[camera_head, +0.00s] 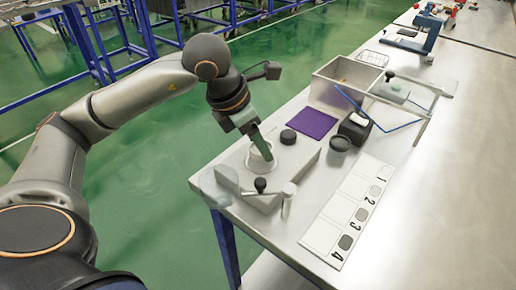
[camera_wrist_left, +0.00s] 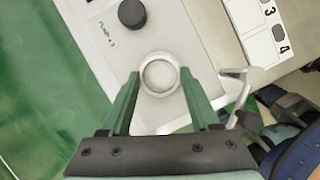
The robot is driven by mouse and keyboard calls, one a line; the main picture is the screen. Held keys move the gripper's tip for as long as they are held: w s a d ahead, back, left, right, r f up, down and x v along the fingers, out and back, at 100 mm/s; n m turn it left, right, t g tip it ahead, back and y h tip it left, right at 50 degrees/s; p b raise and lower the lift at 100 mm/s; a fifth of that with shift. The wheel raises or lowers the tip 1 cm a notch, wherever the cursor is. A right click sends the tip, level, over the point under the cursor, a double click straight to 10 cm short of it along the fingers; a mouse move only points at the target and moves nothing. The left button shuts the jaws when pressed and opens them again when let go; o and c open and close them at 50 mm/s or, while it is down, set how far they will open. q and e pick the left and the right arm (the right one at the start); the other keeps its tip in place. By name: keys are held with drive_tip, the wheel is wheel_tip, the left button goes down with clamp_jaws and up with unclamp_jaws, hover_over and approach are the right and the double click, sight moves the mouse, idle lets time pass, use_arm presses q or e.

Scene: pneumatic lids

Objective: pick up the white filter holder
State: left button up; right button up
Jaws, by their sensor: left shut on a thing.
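The white filter holder (camera_head: 261,159) is a round white ring at the near left end of the table, on or just over a pale box-shaped fixture (camera_head: 298,165). My left gripper (camera_head: 257,138) reaches down to it from above, its green fingers at the ring. In the left wrist view the holder (camera_wrist_left: 160,75) sits between the two green fingertips (camera_wrist_left: 159,82), and the gripper is shut on it. I cannot tell whether the holder is clear of the fixture. My right gripper is not in view.
A black knob (camera_head: 288,137) sits on the fixture, and a clear round lid (camera_head: 216,184) lies at the table's left corner. A purple pad (camera_head: 312,122), a dark round container (camera_head: 340,144), a metal bin (camera_head: 345,82) and a numbered strip (camera_head: 347,212) lie around it.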

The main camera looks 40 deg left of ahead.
use_arm(q)
drive_tip(key=s+d+r, duration=0.2)
drive_tip(key=s+r, duration=0.8)
drive_tip(key=s, duration=0.3)
drive_tip(key=shift+s+d+r, duration=0.15)
drive_tip(key=shift+s+d, duration=0.2)
